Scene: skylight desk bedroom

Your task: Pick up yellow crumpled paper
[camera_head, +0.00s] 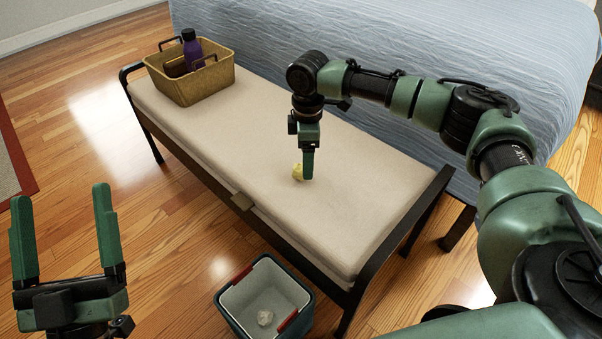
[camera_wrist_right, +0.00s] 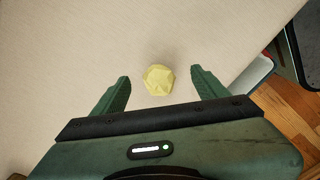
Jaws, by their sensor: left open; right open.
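The yellow crumpled paper (camera_head: 297,172) lies on the cream cushion of the bench (camera_head: 240,130), partly hidden by my right gripper in the head view. My right gripper (camera_head: 308,178) points down at it from above. In the right wrist view the yellow paper (camera_wrist_right: 159,80) shows between the two spread fingers of the right gripper (camera_wrist_right: 160,88), a little beyond their tips in the picture, with no finger seen touching it. My left gripper (camera_head: 65,225) is open and empty, fingers up, over the floor at the lower left.
A yellow basket (camera_head: 190,85) with a purple bottle (camera_head: 192,50) stands on the bench's far left end. A bin (camera_head: 235,315) with a pale crumpled piece (camera_head: 265,317) inside stands on the wooden floor before the bench. A blue-covered bed (camera_head: 420,45) is behind.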

